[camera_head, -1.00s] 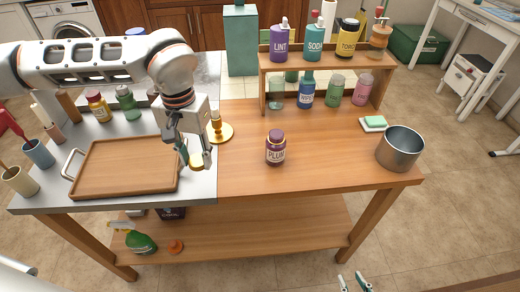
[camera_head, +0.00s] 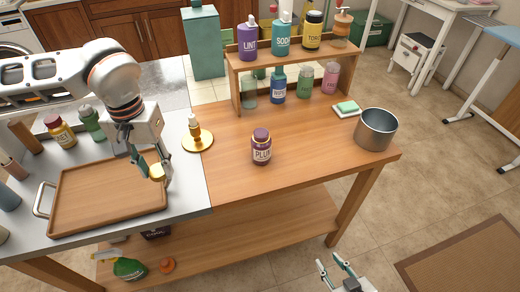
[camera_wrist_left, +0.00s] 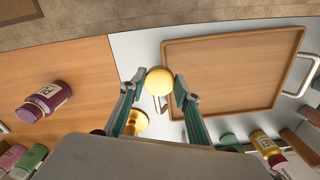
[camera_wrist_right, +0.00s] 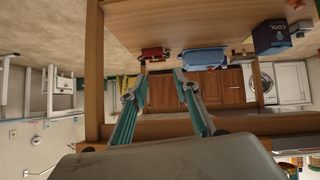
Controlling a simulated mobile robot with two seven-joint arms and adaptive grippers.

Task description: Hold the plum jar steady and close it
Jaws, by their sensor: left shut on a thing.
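The plum jar (camera_head: 261,151), purple with a white label and a purple top, stands upright on the wooden table, with no gripper touching it. In the left wrist view the jar (camera_wrist_left: 46,100) is at the left. My left gripper (camera_head: 153,172) is over the tray's right edge, shut on a round yellow thing (camera_wrist_left: 158,80) that shows between its fingertips. My right gripper (camera_head: 336,270) is low in front of the table, open and empty. In the right wrist view its fingers (camera_wrist_right: 157,80) are apart, facing the lower shelf.
A wooden tray (camera_head: 108,199) lies on the grey surface at left. A gold candlestick (camera_head: 197,140) stands between tray and jar. A steel pot (camera_head: 376,130) and soap dish (camera_head: 346,109) are at right; a rack (camera_head: 300,55) of bottles is behind. Table around the jar is clear.

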